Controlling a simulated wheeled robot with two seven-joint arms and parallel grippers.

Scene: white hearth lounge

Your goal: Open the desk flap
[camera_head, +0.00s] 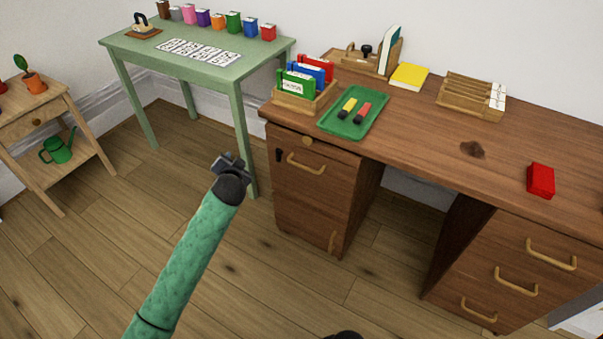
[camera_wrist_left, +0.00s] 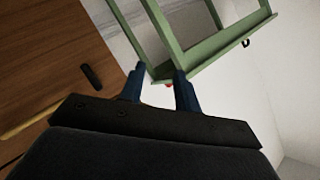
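The wooden desk (camera_head: 400,140) stands at the right. The front of its left pedestal (camera_head: 300,200) looks closed. I cannot tell which part is the flap. My left gripper (camera_head: 230,163) is left of the pedestal, apart from it. In the left wrist view its blue fingers (camera_wrist_left: 160,88) are spread and empty; the black fitting (camera_wrist_left: 91,77) shows left of them.
A green table (camera_head: 190,60) with several coloured blocks stands behind my left gripper. On the desk are a green tray (camera_head: 348,124), a file box (camera_head: 290,103) and a red block (camera_head: 540,180). A plant stand (camera_head: 40,105) is far left. Floor before the pedestal is clear.

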